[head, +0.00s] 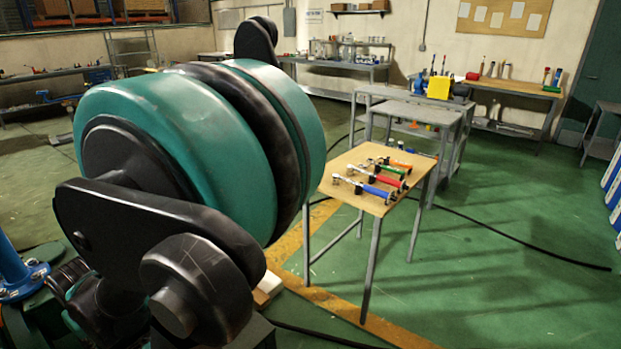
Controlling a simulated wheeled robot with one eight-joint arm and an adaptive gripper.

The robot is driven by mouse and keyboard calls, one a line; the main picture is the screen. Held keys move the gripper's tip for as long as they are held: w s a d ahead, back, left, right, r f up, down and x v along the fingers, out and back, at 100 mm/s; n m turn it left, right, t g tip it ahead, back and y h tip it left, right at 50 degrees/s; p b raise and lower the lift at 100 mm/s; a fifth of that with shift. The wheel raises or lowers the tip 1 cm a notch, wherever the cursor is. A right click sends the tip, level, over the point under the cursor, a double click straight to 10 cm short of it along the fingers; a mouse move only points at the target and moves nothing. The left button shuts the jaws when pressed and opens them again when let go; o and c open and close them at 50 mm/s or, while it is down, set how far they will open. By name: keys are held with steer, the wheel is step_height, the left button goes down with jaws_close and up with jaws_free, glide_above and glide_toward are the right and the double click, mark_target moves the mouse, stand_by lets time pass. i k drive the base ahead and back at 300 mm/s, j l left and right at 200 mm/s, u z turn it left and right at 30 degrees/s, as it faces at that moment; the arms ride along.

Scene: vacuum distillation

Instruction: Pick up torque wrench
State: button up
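Several wrench-like tools with coloured handles lie side by side on a small wooden-topped table (345,197) in the head view, right of centre. The nearest has a blue handle (376,191). Behind it lie ones with a red handle (390,181), a green handle (392,170) and an orange handle (399,164). Their metal heads point left. They are too small to tell which is the torque wrench. My large teal and black arm fills the left and middle of the view. My gripper is not in view.
Grey tables (415,113) stand behind the tool table, with a yellow object (439,87) further back. A workbench (515,87) lines the back wall. A black cable (520,241) crosses the green floor at right. Open floor lies right of the tool table.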

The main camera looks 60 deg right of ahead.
mark_target(351, 169)
steer(key=z, duration=2.75)
